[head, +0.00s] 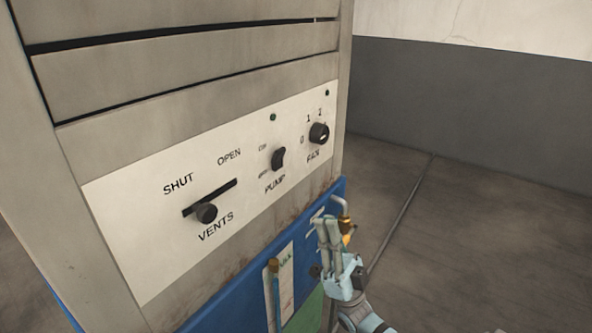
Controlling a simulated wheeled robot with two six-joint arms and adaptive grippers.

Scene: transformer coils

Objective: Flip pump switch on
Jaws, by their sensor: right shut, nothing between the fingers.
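The pump switch (278,158) is a small black rocker on the white control panel (140,225), above the label PUMP. A green lamp (273,117) sits above it. The small markings beside the switch are too blurred to read surely. My right gripper (325,222) is shut and empty, below and to the right of the switch, in front of the blue lower part of the cabinet. It is apart from the switch in the picture. My left gripper is not in view.
The vents slider (207,212) is left of the switch, the fan knob (319,134) right of it. A bent metal pipe (342,207) and a sight gauge (275,290) are near my right gripper. Open floor (480,220) lies to the right.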

